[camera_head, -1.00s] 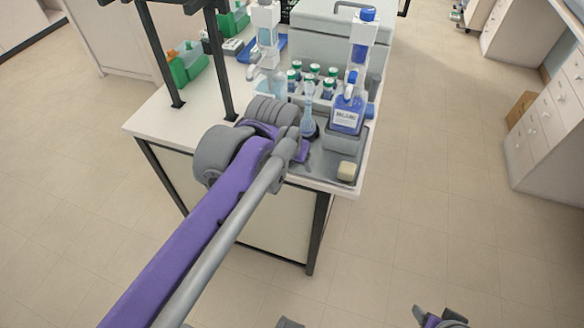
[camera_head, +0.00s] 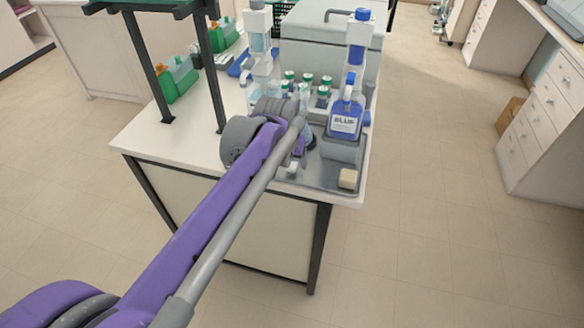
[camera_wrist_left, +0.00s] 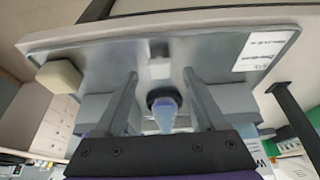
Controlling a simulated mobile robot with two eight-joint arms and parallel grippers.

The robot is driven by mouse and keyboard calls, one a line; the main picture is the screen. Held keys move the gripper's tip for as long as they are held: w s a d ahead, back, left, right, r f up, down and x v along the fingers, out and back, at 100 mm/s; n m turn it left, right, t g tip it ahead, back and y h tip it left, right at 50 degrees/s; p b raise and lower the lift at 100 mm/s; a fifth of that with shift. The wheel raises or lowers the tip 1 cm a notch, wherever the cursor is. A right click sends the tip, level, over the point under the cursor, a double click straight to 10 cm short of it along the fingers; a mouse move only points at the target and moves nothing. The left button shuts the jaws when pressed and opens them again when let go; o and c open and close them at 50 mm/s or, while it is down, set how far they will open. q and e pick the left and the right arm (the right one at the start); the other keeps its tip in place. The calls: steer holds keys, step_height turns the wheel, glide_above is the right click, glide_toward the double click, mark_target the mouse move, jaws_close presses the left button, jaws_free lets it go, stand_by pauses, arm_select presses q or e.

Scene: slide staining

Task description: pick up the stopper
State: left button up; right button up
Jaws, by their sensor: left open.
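My left gripper (camera_head: 299,152) is over the metal tray (camera_head: 325,172) at the bench's near corner, mostly hidden by my own forearm in the head view. In the left wrist view my left gripper (camera_wrist_left: 160,74) is open, its two fingers apart and empty. A small pale piece, probably the stopper (camera_wrist_left: 158,70), lies on the tray between the fingertips in that picture; it shows as a whitish spot (camera_head: 292,167) in the head view. A pale blue-tipped vessel with a dark round base (camera_wrist_left: 164,112) stands between the fingers, closer to the palm. My right gripper is out of view.
A blue-labelled bottle (camera_head: 345,118) stands on a grey block beside the gripper. A yellowish block (camera_head: 348,179) sits at the tray's front right corner. Several green-capped bottles (camera_head: 307,80) and a grey box (camera_head: 328,45) are behind.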

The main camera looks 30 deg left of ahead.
arm_select(q)
steer(key=shift+x, duration=1.05)
steer(key=shift+r, duration=0.1)
jaws_close()
